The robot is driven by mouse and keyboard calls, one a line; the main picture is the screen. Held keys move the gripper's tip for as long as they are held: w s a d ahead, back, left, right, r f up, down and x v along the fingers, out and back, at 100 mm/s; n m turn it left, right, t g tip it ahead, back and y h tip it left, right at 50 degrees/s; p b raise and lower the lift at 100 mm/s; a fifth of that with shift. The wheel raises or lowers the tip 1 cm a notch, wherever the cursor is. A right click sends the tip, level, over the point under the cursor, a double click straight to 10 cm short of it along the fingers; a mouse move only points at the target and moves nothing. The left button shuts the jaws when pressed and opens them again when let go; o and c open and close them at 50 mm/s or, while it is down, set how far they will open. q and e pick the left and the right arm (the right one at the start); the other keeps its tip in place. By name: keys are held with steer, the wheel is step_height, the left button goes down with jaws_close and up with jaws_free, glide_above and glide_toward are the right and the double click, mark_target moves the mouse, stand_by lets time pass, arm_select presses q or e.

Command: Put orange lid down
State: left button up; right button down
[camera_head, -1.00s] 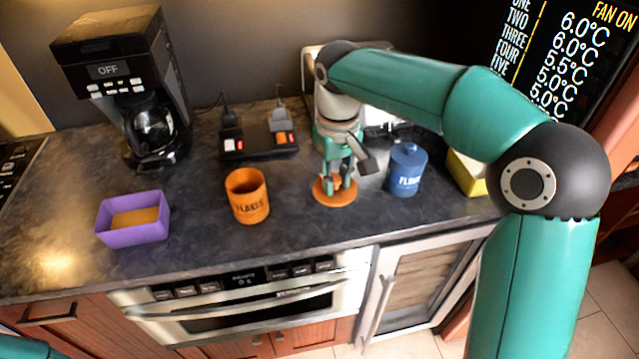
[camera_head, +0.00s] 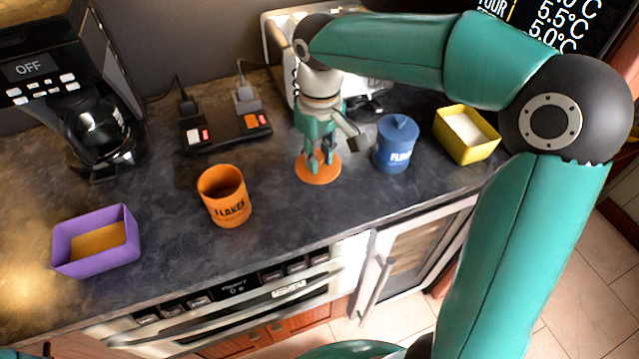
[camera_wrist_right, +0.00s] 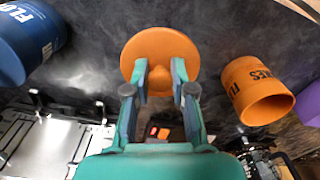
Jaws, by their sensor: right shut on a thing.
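The orange lid (camera_head: 318,175) is a flat disc at or just above the dark counter, between the orange flakes canister (camera_head: 225,197) and the blue flour canister (camera_head: 396,145). My right gripper (camera_head: 319,160) points down over it. In the right wrist view the gripper (camera_wrist_right: 160,82) is shut on the small knob of the lid (camera_wrist_right: 160,46). I cannot tell whether the lid touches the counter. The flakes canister is upright and open at the top. My left gripper is not in view.
A purple bin (camera_head: 97,243) stands at left and a yellow bin (camera_head: 467,134) at right. Bare counter lies in front of the lid.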

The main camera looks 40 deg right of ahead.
mark_target(321, 157)
steer(key=shift+s+f, duration=0.1)
steer(key=shift+f, duration=4.3)
steer(key=c, duration=1)
jaws_free()
step_height(321, 157, up, 12)
steer(key=shift+r, duration=0.1)
